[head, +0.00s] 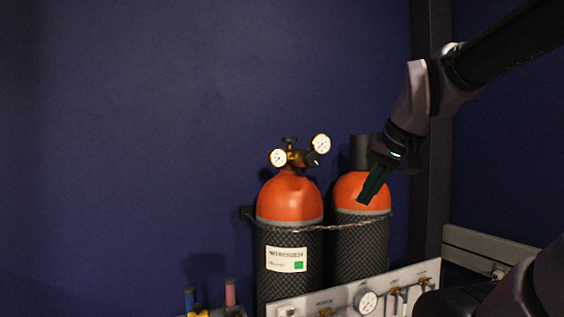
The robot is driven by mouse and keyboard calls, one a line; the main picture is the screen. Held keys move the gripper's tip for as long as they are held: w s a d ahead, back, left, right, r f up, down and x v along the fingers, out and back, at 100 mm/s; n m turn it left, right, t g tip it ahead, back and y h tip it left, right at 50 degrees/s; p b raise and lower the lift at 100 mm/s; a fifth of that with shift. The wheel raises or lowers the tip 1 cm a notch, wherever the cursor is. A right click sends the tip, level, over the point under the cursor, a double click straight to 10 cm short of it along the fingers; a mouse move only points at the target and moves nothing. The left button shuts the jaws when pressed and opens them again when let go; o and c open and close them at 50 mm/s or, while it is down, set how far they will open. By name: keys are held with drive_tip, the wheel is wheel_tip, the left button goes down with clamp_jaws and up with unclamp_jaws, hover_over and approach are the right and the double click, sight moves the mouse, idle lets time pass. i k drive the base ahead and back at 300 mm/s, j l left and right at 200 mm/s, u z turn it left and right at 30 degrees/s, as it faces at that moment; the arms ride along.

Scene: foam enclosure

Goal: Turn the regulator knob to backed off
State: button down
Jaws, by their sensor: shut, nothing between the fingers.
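The regulator, with a brass body and two round white gauges (278,158), sits on top of the left gas cylinder (290,205), which has an orange shoulder and a black mesh sleeve. A dark knob (313,159) shows at the right of the regulator body, below the upper right gauge (321,143). Its setting is too small to read. My gripper (366,199) is shut and empty. It points down and left in front of the right cylinder's orange shoulder (347,186), to the right of the regulator and apart from it.
A chain (300,229) runs across both cylinders. The right cylinder has a dark cap (359,152). A pale panel (340,292) with a gauge and valves stands in front at the bottom. Free space lies left of the regulator before the blue wall (130,130).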

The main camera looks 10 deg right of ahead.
sight(311, 160)
drive_tip(key=j+z, duration=0.1)
drive_tip(key=z, duration=0.3)
drive_tip(key=i+j+z, duration=0.15)
drive_tip(key=z, duration=0.25)
drive_tip(key=j+z, duration=0.1)
drive_tip(key=z, duration=0.3)
drive_tip(key=j+z, duration=0.15)
drive_tip(key=z, duration=0.2)
